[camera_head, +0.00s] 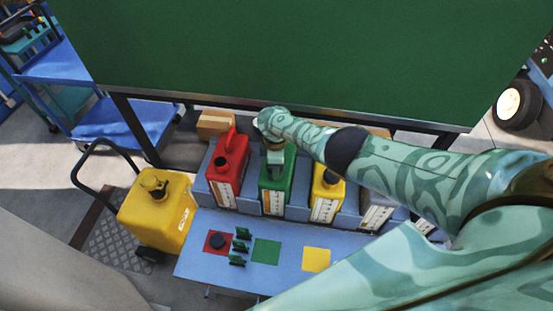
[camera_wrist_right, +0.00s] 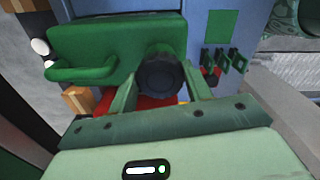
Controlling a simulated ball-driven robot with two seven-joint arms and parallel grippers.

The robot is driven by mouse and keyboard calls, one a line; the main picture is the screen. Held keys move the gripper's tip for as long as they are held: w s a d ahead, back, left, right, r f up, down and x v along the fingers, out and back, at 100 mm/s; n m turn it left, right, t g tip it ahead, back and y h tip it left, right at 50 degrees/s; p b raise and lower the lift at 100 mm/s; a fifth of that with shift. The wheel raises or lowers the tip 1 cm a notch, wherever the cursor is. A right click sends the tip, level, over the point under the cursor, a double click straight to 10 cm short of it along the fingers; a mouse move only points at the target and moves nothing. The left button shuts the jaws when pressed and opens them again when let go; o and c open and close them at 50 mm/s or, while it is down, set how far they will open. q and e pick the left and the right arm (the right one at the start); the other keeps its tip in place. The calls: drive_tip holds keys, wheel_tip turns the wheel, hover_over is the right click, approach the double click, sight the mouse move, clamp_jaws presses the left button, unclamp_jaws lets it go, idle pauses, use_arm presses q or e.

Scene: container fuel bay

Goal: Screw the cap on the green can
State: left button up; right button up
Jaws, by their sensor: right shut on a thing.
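The green can (camera_head: 275,185) stands upright in a row of cans at the back of the blue table; it also shows in the right wrist view (camera_wrist_right: 110,45) with its handle to the left. My right gripper (camera_head: 275,148) is over the top of the green can. In the right wrist view its two fingers (camera_wrist_right: 163,92) are closed on either side of a round black cap (camera_wrist_right: 162,76). The cap is at the can's mouth; I cannot tell whether it is seated on the neck. My left gripper is not in view.
A red can (camera_head: 228,160) and a yellow can (camera_head: 327,197) stand on either side. On the blue table (camera_head: 200,265), a black cap (camera_head: 217,241) lies on a red square, beside small green pieces (camera_head: 240,246). Green (camera_head: 266,251) and yellow (camera_head: 316,259) squares are bare. A yellow tank (camera_head: 158,215) stands left.

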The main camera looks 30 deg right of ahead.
drive_tip(key=m, duration=0.3)
drive_tip(key=shift+w+a+r+m, duration=0.1)
drive_tip(key=shift+w+a+m, duration=0.15)
drive_tip(key=shift+m, duration=0.15)
drive_tip(key=o, duration=0.9)
drive_tip(key=shift+o, duration=0.6)
